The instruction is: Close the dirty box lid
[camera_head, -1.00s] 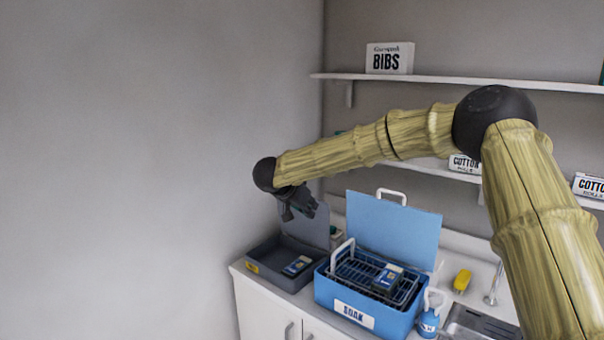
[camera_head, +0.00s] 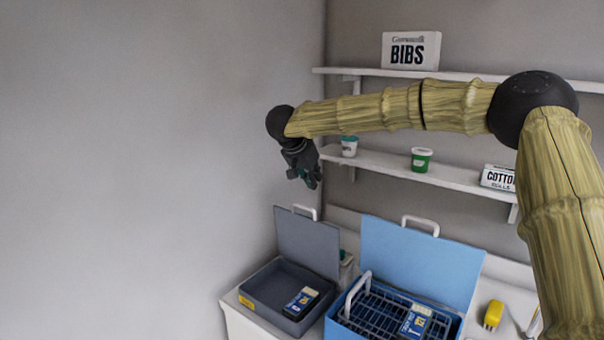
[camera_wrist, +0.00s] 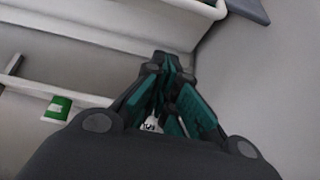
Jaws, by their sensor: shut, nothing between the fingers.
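The grey box (camera_head: 256,292) with a yellow label stands at the left end of the counter; I take it as the dirty box, though its label is too small to read. Its grey lid (camera_head: 308,243) stands open, tilted up at the back, with a white handle (camera_head: 304,210) at its top edge. A dark blue and white cartridge (camera_head: 301,302) lies inside the box. My gripper (camera_head: 309,181) is shut and empty, above the lid and apart from it. Its closed fingers also show in the wrist view (camera_wrist: 171,68).
A blue box (camera_head: 342,329) with an open blue lid (camera_head: 420,262) and a wire rack stands right of the grey box. Shelves (camera_head: 420,176) hold tubs and boxes behind my arm. A yellow item (camera_head: 493,315) lies at right. The left wall is bare.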

